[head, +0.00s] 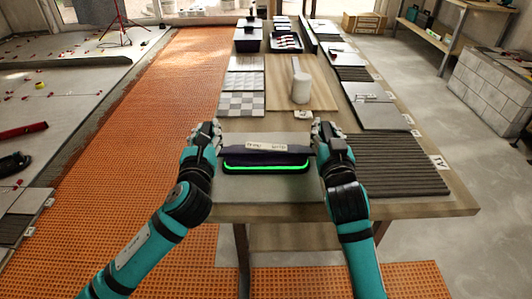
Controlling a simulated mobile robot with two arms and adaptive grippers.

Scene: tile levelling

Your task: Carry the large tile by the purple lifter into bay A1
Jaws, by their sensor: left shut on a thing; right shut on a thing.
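The purple lifter (265,150) is a dark bar with a white label on top and a bright green strip along its near edge. It is at the near end of the wooden table. My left gripper (214,136) is shut on its left end, and my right gripper (322,134) is shut on its right end. A plain grey surface, apparently the large tile (264,187), shows below the lifter; I cannot tell whether it is raised. A dark ribbed bed (393,165) lies to the right, with a card (438,161) that seems to read A1 upside down.
Grey tiles (382,116) and more ribbed beds line the table's right side. Dark bins (286,43) stand farther back. Orange matting (150,130) covers the left floor.

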